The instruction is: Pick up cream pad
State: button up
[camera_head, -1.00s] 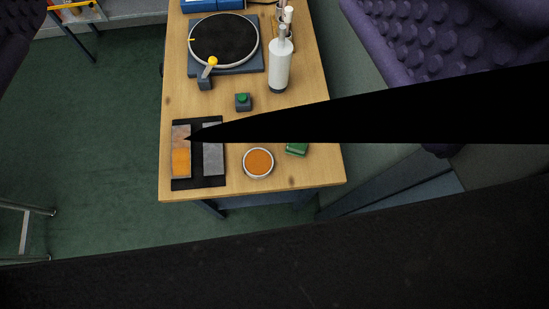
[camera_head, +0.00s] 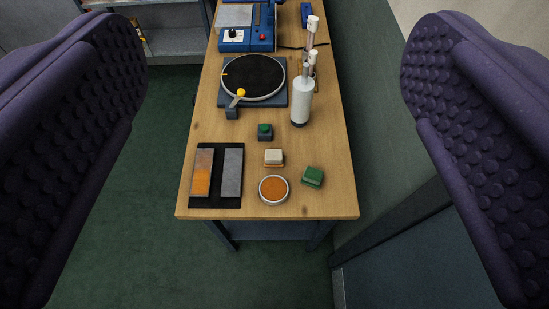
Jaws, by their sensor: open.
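The cream pad (camera_head: 274,157) is a small pale block with a brownish lower edge. It lies on the wooden table, just above the round orange dish and left of the green pad. My gripper (camera_head: 274,160) is open and empty, with a purple studded finger at each side of the view. The fingers frame the table from well above, and the pad lies between them in the picture, touched by neither.
On the table (camera_head: 325,200) are an orange dish (camera_head: 273,190), a green pad (camera_head: 313,177), a black tray with two plates (camera_head: 217,203), a green-buttoned box (camera_head: 265,132), a turntable (camera_head: 254,76), a white bottle (camera_head: 301,100) and a blue device (camera_head: 250,38). A wall stands at right.

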aim_at(273, 159)
jog(key=i+j+z, duration=0.1)
jog(key=i+z, duration=0.25)
jog(key=i+j+z, duration=0.2)
jog(key=i+z, duration=0.15)
jog(key=i, duration=0.2)
jog(key=i+j+z, duration=0.35)
jog(key=i+l, duration=0.05)
